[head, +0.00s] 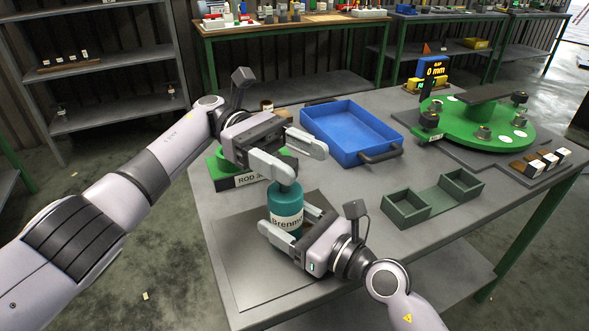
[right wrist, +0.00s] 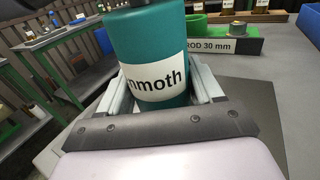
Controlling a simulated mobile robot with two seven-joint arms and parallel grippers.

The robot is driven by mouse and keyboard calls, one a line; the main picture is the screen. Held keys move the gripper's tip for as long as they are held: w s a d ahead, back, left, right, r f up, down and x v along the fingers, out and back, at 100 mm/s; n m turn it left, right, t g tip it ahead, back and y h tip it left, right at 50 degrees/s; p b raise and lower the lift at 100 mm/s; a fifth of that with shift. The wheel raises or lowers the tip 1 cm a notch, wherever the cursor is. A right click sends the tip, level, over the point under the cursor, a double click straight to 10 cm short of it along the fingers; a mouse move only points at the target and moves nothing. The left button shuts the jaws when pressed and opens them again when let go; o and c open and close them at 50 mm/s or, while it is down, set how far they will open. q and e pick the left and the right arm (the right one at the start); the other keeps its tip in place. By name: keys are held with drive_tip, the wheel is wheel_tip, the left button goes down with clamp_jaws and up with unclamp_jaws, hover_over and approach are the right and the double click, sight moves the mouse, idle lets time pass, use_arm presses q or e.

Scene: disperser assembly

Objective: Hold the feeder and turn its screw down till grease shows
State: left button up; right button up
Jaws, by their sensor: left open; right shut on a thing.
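The feeder is a teal cylinder (head: 286,207) with a white label, standing upright over the dark mat (head: 245,275) near the table's front left. It also fills the middle of the right wrist view (right wrist: 155,50). My right gripper (head: 290,232) is shut on its lower body, one finger on each side. My left gripper (head: 296,160) is open above the feeder, its fingers around or just over the feeder's grey top (head: 285,185). The screw itself is hidden or too small to tell, and I see no grease.
A green holder with a ROD label (head: 250,180) stands just behind the feeder; the right wrist view reads ROD 30 mm (right wrist: 222,46). A blue tray (head: 350,130), a dark green two-compartment box (head: 405,208) and a round green fixture (head: 480,125) stand to the right. The front right tabletop is clear.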

use_arm(q)
wheel_tip(320, 180, up, 7)
drive_tip(key=shift+r, duration=0.15)
idle(0.4)
drive_tip(key=w+d+r+n+t+h, duration=0.1)
drive_tip(key=w+d+n+t+h, duration=0.25)
drive_tip(key=t+h, duration=0.25)
drive_tip(key=n+t+y, duration=0.7)
drive_tip(key=n+t, duration=0.9)
drive_tip(key=t, duration=0.7)
hover_over(282, 156)
wheel_tip(282, 156, down, 4)
drive_tip(key=shift+f, duration=0.2)
drive_tip(key=s+a+f+n+y, duration=0.1)
drive_tip(key=s+a+f+y, duration=0.15)
drive_tip(key=s, duration=0.35)
drive_tip(key=s+a+f+n+y, duration=0.1)
drive_tip(key=s+a+f+y, duration=0.1)
drive_tip(key=s+f, duration=0.3)
drive_tip(key=x, duration=1)
drive_tip(key=shift+w+d+r, duration=0.15)
drive_tip(key=shift+d+r, duration=0.2)
drive_tip(key=shift+r, duration=0.05)
